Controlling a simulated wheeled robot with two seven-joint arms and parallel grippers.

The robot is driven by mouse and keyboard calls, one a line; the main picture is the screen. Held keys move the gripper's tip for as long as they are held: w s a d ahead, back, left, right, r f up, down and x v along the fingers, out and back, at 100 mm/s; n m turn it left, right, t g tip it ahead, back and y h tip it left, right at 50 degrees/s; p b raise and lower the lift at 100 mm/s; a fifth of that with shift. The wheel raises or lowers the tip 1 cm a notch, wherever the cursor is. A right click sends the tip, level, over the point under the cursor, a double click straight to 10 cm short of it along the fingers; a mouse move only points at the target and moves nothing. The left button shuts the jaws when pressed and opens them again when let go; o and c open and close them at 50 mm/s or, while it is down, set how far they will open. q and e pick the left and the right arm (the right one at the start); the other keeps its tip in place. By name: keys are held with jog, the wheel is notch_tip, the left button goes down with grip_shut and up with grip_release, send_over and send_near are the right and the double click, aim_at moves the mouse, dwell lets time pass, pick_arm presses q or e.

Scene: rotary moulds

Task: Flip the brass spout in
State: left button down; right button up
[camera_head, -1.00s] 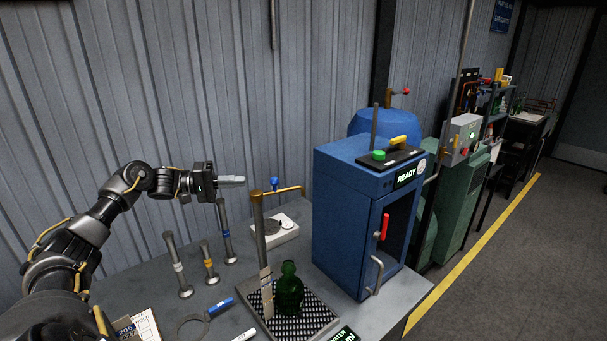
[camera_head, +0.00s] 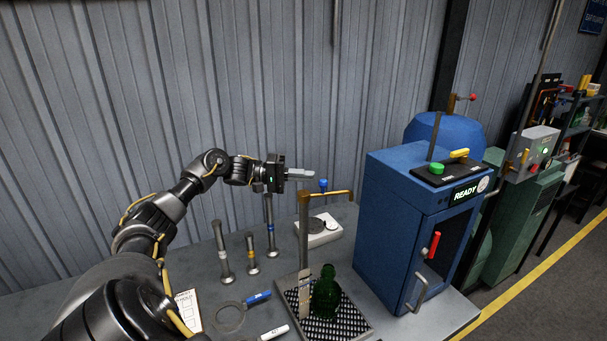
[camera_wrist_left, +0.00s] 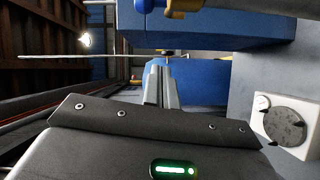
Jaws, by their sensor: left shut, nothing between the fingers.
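The brass spout (camera_head: 334,192) is a horizontal brass tube at the top of a brown post (camera_head: 304,235), pointing right and away from the post. A small blue knob (camera_head: 323,185) sits on it. A green bottle (camera_head: 326,297) stands upright below, on a dark grated tray (camera_head: 355,328). My left gripper (camera_head: 311,174) is shut and empty, its fingertips just left of and slightly above the knob in the head view; whether they touch is unclear. The left wrist view shows its shut fingers (camera_wrist_left: 162,88). My right gripper is not in view.
A blue cabinet (camera_head: 385,230) marked READY stands right of the spout. A white device with a round dial (camera_head: 318,236) sits behind the post. Several upright metal tools, one of them nearest (camera_head: 222,252), stand left on the bench. A metal ring (camera_head: 229,317) lies in front.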

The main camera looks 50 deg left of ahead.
pick_arm(q)
jog(key=w+d+f+p, duration=0.1)
jog(key=w+d+p, duration=0.1)
jog(key=d+p, duration=0.4)
jog(key=shift+w+d, duration=0.35)
jog(key=shift+d, duration=0.75)
